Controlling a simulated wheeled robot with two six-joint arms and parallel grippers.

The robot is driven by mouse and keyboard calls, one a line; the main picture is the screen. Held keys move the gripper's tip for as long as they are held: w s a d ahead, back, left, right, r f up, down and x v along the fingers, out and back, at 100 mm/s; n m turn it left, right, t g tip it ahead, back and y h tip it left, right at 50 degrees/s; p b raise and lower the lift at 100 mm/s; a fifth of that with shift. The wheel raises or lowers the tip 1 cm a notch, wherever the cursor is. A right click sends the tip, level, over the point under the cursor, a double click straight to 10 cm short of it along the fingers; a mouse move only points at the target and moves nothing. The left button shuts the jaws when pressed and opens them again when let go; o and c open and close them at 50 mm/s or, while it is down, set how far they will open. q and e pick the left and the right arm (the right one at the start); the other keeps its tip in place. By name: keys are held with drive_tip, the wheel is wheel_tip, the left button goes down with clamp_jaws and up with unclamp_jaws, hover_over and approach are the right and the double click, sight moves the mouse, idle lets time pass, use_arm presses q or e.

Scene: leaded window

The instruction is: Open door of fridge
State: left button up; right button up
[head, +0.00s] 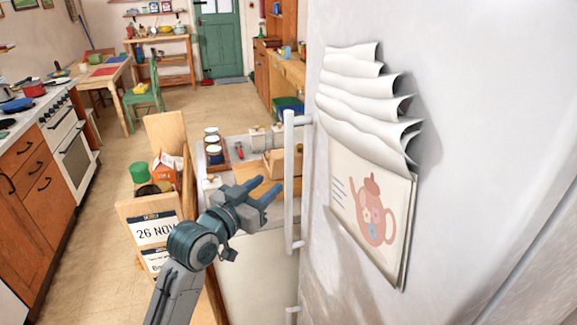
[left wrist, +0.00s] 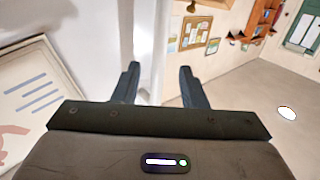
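The white fridge door (head: 470,110) fills the right side of the head view. Its long white vertical handle (head: 289,185) stands out at the door's left edge. My left gripper (head: 270,188) is just left of the handle, at about mid-height, and looks apart from it. In the left wrist view my left gripper (left wrist: 159,68) has its two fingers spread with nothing gripped. A pale vertical bar, likely the handle (left wrist: 145,40), shows beyond and between the fingertips. The door looks shut. My right gripper is not in view.
Curled papers with a teapot picture (head: 368,205) hang on the door. A counter with jars (head: 213,150) stands behind my left gripper. A wooden box with a date card (head: 155,228) is left of my arm. Open floor (head: 110,165) lies further left.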

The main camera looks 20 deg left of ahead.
sight(286, 169)
use_arm(q)
drive_tip(key=p+x, duration=0.2)
drive_tip(key=x, duration=0.7)
drive_tip(key=shift+p, duration=0.4)
drive_tip(key=shift+w+d, duration=0.15)
drive_tip(key=shift+w, duration=0.15)
drive_tip(key=c, duration=0.7)
clamp_jaws()
